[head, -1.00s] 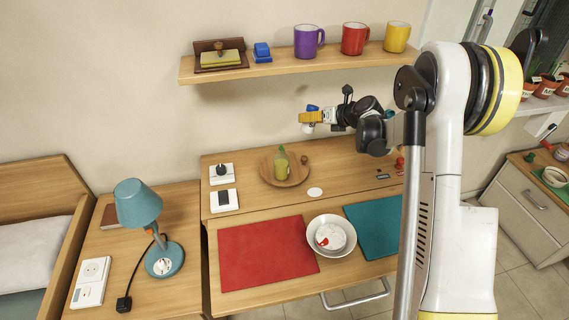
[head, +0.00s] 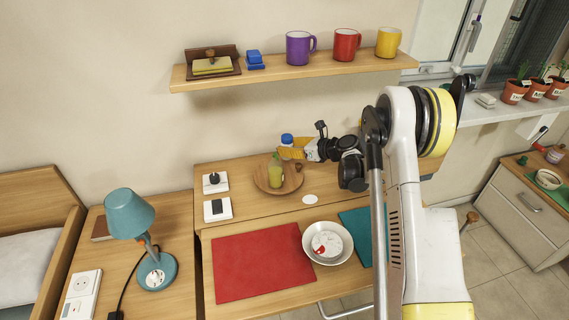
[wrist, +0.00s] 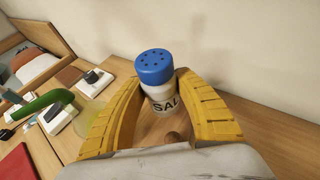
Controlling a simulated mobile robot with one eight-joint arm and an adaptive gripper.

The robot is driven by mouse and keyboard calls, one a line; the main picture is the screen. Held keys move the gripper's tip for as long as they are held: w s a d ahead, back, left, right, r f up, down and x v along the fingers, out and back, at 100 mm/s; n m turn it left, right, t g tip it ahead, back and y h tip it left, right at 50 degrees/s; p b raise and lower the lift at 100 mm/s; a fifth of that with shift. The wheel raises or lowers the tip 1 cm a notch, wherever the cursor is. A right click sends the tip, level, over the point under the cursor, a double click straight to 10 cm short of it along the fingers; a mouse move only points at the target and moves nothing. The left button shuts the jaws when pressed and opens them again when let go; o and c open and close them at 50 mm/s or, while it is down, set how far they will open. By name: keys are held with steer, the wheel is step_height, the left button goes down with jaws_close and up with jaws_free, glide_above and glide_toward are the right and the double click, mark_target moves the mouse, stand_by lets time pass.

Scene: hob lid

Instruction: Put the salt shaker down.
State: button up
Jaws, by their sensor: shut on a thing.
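The salt shaker (wrist: 157,88) is white with a blue dotted cap and "SAL" lettering. My gripper (head: 289,149) is shut on it, with yellow fingers on both sides in the wrist view (wrist: 159,100). The shaker looks upright; its blue cap (head: 287,139) shows above the fingers in the head view. They are at the back of the round wooden tray (head: 262,184), close to the wall. The shaker's base is hidden, so I cannot tell whether it touches the tray.
A yellow-green bottle (head: 275,174) stands on the tray, left of my gripper, with a small brown knob-like thing (head: 299,167) at the right. A white disc (head: 310,199) lies in front. A bowl (head: 328,258) and red mat (head: 252,270) are nearer. A shelf (head: 280,74) hangs above.

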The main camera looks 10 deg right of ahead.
mark_target(289, 159)
steer(key=shift+s+a+f, duration=0.2)
steer(key=shift+a+f, duration=0.25)
steer(key=shift+a, duration=0.05)
step_height(289, 159, down, 4)
steer(key=shift+r+b, duration=0.1)
steer(key=shift+b, duration=1.05)
steer(key=shift+r, duration=0.1)
steer(key=o, duration=1.2)
steer(key=shift+c, duration=0.2)
